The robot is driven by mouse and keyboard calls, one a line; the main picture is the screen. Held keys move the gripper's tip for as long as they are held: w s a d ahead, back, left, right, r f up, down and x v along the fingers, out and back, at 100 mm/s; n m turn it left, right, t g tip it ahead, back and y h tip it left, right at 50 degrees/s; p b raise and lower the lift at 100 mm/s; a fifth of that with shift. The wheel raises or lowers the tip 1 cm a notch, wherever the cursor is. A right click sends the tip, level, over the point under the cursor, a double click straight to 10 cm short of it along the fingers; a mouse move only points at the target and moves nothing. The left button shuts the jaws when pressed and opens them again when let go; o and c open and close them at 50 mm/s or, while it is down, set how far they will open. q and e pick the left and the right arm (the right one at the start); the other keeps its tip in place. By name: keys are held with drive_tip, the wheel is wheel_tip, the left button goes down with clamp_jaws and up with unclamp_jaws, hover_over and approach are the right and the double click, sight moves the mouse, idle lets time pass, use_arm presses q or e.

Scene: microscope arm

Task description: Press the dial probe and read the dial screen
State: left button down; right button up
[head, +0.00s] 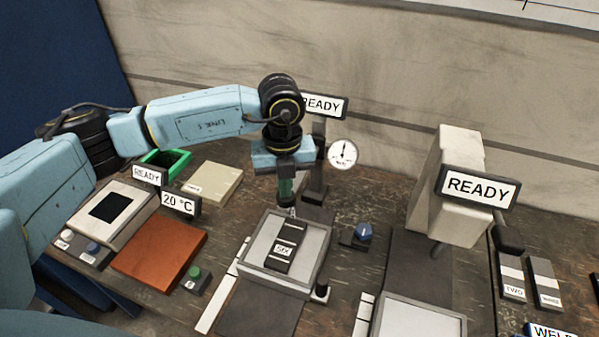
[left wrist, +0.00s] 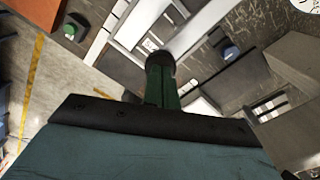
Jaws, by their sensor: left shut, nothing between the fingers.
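The round white dial (head: 342,154) faces me beside a dark stand (head: 318,165). The dial screen (head: 325,105) above it reads READY, its left end hidden behind my arm. My left gripper (head: 290,209) points down, shut and empty, above the far edge of a pale tray (head: 262,273). A dark block labelled SIX (head: 282,250) lies in this tray. In the left wrist view the green fingers (left wrist: 160,62) are together over the tray area. I cannot tell whether the fingertips touch anything, and the dial probe is not clearly visible. My right gripper is not in view.
A blue knob (head: 363,232) is right of the tray. A white machine (head: 447,185) with a READY sign (head: 477,188) stands farther right. An orange-brown plate (head: 160,250), green button (head: 195,272) and green bin (head: 165,161) are at left. Labelled blocks (head: 513,280) lie far right.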

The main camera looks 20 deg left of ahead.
use_arm(q)
drive_tip(key=shift+f+b, duration=1.3)
drive_tip(key=shift+f, duration=0.5)
drive_tip(key=shift+s, duration=0.15)
drive_tip(key=shift+f, duration=0.15)
drive_tip(key=shift+r+p, duration=0.65)
drive_tip(key=shift+r, duration=0.2)
drive_tip(key=shift+r+p, duration=1.25)
drive_tip(key=shift+r, duration=0.95)
